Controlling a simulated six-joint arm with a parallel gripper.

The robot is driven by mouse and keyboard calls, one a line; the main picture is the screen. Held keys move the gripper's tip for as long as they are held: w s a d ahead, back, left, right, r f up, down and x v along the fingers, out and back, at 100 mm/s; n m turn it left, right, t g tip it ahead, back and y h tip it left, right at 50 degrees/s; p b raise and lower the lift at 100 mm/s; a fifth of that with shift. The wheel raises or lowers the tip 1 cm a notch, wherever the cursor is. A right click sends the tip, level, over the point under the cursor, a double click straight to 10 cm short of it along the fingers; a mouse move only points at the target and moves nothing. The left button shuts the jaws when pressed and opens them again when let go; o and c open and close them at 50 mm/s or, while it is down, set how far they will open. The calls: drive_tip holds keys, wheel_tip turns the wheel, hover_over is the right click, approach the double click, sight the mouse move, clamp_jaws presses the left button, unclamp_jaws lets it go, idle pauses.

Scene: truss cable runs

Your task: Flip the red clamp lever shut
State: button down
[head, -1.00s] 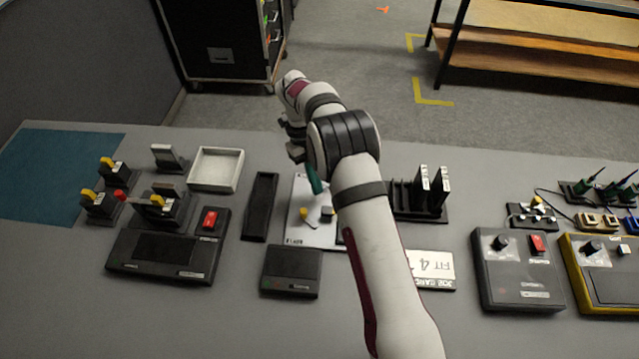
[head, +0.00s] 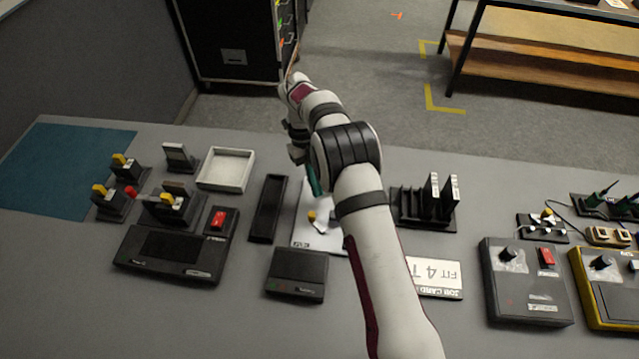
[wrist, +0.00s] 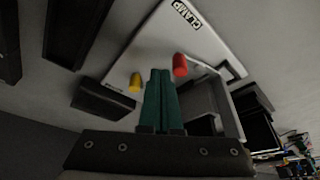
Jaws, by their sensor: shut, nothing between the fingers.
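My gripper (wrist: 160,82) has green fingers shut together with nothing between them. In the wrist view the fingertips point over a pale plate labelled CLAMP (wrist: 150,50). The red end of the clamp lever (wrist: 180,65) shows just right of the fingertips; I cannot tell whether they touch. It sits near a grey clamp body (wrist: 205,100). A yellow knob (wrist: 135,83) is left of the fingers. In the head view my gripper (head: 314,182) hangs over the same plate (head: 308,240), and my arm hides the red lever and most of the clamp.
A black narrow tray (head: 267,208) stands left of the plate and a black box (head: 297,274) in front. A slotted rack (head: 408,215) stands to the right. Farther left are yellow-topped levers, a red ball knob (head: 131,191) and a white tray (head: 226,168). The front of the table is clear.

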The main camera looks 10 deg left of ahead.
drive_tip(key=shift+r, duration=0.1)
drive_tip(key=d+v, duration=0.1)
drive_tip(key=v, duration=0.8)
drive_tip(key=shift+w+r, duration=0.35)
drive_tip(key=shift+w, duration=0.1)
